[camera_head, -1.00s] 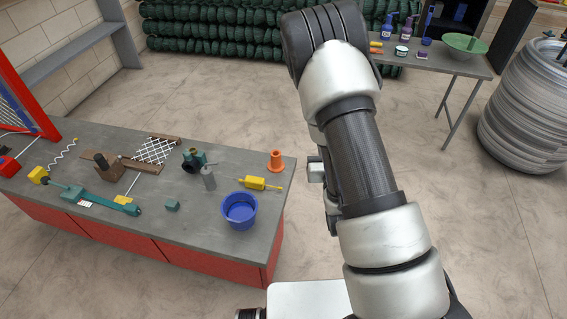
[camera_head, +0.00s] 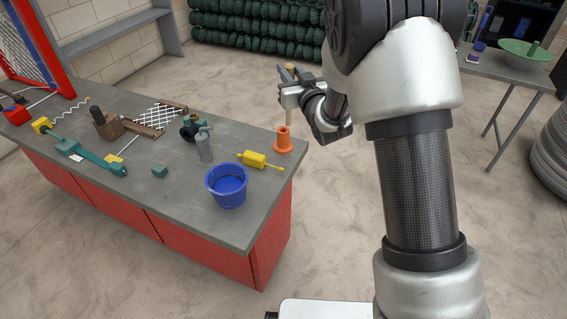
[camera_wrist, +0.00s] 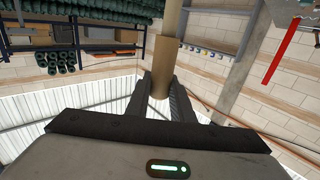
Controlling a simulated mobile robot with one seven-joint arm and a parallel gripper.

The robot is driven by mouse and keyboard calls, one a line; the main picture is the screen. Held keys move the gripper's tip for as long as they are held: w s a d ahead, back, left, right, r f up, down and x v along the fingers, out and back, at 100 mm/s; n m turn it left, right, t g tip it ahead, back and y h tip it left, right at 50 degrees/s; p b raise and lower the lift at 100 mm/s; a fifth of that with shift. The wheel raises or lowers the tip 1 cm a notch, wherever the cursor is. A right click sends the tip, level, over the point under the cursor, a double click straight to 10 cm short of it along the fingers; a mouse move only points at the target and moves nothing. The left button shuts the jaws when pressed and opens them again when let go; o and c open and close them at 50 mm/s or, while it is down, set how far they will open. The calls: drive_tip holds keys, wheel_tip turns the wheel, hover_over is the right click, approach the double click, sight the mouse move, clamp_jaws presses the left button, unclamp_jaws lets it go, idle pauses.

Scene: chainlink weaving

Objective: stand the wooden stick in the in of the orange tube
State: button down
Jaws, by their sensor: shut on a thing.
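The wooden stick shows in the wrist view (camera_wrist: 165,62), gripped between the two dark fingers of my gripper (camera_wrist: 162,98). In the head view my gripper (camera_head: 286,82) is shut on the wooden stick (camera_head: 289,108), which hangs about upright. The stick's lower end is close to the orange tube (camera_head: 283,138), just above or behind it in the picture. I cannot tell whether they touch or whether the stick is over the opening. The orange tube stands upright on a flanged base near the right end of the grey bench.
The grey-topped bench (camera_head: 228,226) with red sides holds a blue bucket (camera_head: 227,187), a yellow tool (camera_head: 255,160), a grey cylinder (camera_head: 204,146) and a teal long tool (camera_head: 92,155). Open floor lies beyond the bench.

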drive_tip(key=shift+w+a+r+b, duration=0.1)
drive_tip(key=shift+w+a+b, duration=0.25)
drive_tip(key=shift+a, duration=0.25)
wheel_tip(320, 180, down, 9)
drive_tip(key=b, duration=0.2)
drive_tip(key=shift+a+f+y, duration=0.2)
drive_tip(key=shift+a+y, duration=0.05)
drive_tip(key=shift+y, duration=0.05)
drive_tip(key=shift+w, duration=0.1)
drive_tip(key=shift+f, duration=0.2)
drive_tip(key=c, duration=1.5)
unclamp_jaws()
drive_tip(key=shift+c, duration=0.2)
